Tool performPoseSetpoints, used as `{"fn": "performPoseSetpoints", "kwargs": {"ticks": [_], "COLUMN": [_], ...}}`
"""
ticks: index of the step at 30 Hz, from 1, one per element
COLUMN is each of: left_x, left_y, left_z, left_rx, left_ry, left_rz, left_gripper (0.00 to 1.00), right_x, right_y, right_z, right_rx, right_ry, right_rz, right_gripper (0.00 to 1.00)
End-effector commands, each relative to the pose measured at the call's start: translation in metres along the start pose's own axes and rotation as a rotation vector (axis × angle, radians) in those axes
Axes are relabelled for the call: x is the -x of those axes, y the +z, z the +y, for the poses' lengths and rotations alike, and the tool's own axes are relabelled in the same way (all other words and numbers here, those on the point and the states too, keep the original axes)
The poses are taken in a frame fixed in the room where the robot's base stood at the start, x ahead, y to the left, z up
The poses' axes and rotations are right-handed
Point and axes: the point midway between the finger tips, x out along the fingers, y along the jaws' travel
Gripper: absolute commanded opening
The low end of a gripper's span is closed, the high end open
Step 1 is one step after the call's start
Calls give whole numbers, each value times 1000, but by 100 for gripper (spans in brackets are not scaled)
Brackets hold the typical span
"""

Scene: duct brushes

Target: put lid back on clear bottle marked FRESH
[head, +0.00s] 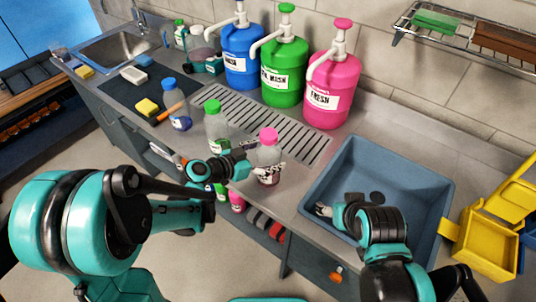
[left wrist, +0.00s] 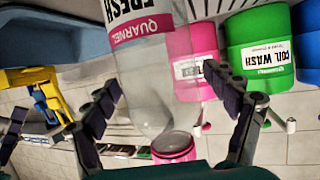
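The clear bottle (head: 269,156) marked FRESH stands upright at the counter's front edge, by the drain grate. A pink lid (head: 268,135) sits at its top; I cannot tell whether it is screwed down. The inverted left wrist view shows the bottle (left wrist: 150,75) with its FRESH label and the pink lid (left wrist: 173,147) at its neck, close to my palm. My left gripper (left wrist: 172,95) is open, its fingers on either side of the bottle with a gap at the right. In the head view my left gripper (head: 252,167) reaches the bottle from the left. My right gripper (head: 324,210) is low in the blue basin; its fingers are unclear.
A green-capped bottle (head: 217,130) and a blue-capped bottle (head: 177,112) stand to the left. Blue (head: 242,55), green (head: 284,75) and pink (head: 328,95) pump jugs stand behind. The blue basin (head: 420,180) and a yellow bin (head: 480,245) are at the right.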

Motion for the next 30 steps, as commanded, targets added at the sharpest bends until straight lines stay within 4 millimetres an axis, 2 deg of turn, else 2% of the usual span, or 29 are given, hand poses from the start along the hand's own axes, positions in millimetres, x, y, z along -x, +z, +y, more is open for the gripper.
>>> {"fn": "performPoseSetpoints", "kwargs": {"ticks": [10,24,30], "left_x": [6,100,119], "left_y": [-4,-5,-4], "left_z": [-1,-1,0], "left_rx": [1,2,0], "left_ry": [-2,-4,-2], "left_rz": [0,1,0], "left_gripper": [86,86,86], "right_x": [5,24,27], "right_y": [-3,-17,-19], "right_z": [0,0,0], "right_rx": [0,0,0], "right_ry": [0,0,0], "right_rz": [0,0,0], "right_gripper": [67,67,67]}}
